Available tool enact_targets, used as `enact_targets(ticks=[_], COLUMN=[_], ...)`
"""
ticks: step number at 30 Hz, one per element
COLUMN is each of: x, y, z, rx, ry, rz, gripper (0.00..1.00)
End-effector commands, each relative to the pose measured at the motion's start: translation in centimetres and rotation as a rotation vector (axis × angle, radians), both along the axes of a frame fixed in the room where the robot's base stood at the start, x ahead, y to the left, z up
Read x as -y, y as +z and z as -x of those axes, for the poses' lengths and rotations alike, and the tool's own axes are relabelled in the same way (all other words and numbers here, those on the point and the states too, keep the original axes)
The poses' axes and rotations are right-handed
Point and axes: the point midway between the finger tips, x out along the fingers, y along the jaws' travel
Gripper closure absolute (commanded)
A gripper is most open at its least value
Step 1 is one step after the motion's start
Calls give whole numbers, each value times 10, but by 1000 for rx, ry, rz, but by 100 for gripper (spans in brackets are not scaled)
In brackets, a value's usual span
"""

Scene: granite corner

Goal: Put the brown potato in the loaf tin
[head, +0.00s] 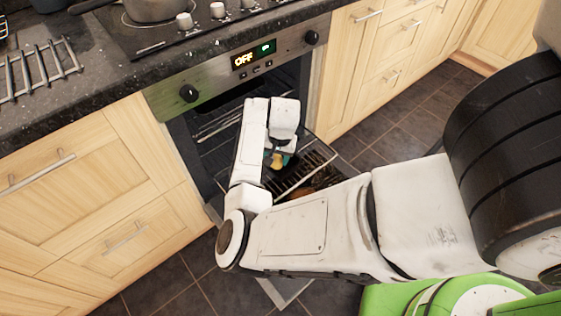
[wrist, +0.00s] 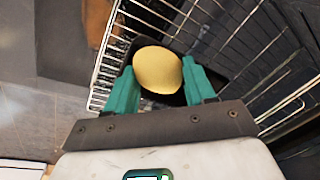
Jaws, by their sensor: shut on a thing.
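The potato (wrist: 158,70) looks yellow-tan and rounded in the wrist view. My gripper (wrist: 160,82) has its green fingers closed on either side of it. In the head view the potato (head: 277,160) is a small yellow patch below my wrist, over the open oven. Part of a dark shape shows around and under the potato in the wrist view; I cannot tell whether it is the loaf tin. My arm hides much of the oven's inside in the head view.
The oven door hangs open. A wire rack (wrist: 228,40) lies close beneath my gripper. A brownish thing (head: 300,193), partly hidden by my arm, is near the rack. Wooden cabinets (head: 95,185) flank the oven. A pot (head: 153,8) stands on the hob. Tiled floor is open at the right.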

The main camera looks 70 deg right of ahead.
Motion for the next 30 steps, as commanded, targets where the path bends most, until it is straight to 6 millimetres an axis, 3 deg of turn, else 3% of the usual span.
enact_targets(ticks=[6, 11, 17, 24, 30], x=[33, 48, 55, 58, 58], y=[-37, -54, -61, -92, -93], z=[-1, -2, -3, -3, -3], rx=[1, 2, 0, 1, 1], ry=[-2, -2, 1, 2, 2], rz=[-4, -2, 0, -1, 1], gripper=[77, 77, 77, 78, 78])
